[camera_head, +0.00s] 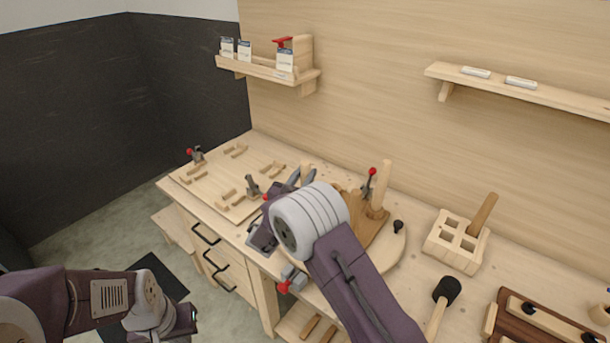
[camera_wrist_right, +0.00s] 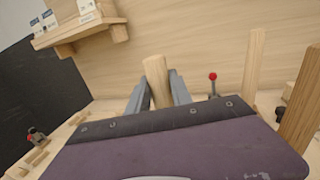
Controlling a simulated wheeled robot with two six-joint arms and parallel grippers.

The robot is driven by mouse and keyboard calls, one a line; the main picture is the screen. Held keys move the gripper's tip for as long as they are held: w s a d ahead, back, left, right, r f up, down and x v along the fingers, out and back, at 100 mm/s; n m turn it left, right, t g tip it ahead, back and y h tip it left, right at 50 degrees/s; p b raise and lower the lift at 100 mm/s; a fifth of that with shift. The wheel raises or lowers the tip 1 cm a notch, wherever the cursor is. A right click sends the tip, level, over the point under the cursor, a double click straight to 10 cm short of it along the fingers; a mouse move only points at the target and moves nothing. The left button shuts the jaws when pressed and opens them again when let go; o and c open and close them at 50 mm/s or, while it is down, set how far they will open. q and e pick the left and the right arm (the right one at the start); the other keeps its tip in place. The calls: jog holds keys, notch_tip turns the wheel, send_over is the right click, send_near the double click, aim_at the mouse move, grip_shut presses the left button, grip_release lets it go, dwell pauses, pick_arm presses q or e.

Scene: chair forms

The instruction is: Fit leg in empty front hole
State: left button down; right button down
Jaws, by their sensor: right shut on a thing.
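My right gripper (camera_head: 300,178) is shut on a pale wooden leg (camera_head: 306,171). In the right wrist view the leg (camera_wrist_right: 157,82) stands roughly upright between the grey fingers. My right arm hides its lower end. A brown wooden seat (camera_head: 376,233) lies on a round pale board (camera_head: 393,262), partly behind my right arm. One leg (camera_head: 381,184) stands upright at the seat's far side. The empty front hole is not visible; my arm covers the near part of the seat. My left gripper (camera_head: 188,318) is low at the left, away from the bench; its jaws are unclear.
A red-knobbed clamp (camera_head: 369,182) stands beside the upright leg. A pale block with square holes (camera_head: 458,243) holds a darker leg (camera_head: 483,213). A black-headed mallet (camera_head: 446,291) lies at the right. A jig board (camera_head: 222,190) with clamps fills the left of the bench.

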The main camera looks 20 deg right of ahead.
jog(key=c, duration=1.1)
grip_release()
jog(key=shift+s+a+f, duration=0.1)
jog(key=shift+s, duration=0.05)
jog(key=b+v, duration=0.2)
jog(key=v, duration=0.6)
jog(key=shift+s+a, duration=0.2)
jog(key=shift+s, duration=0.1)
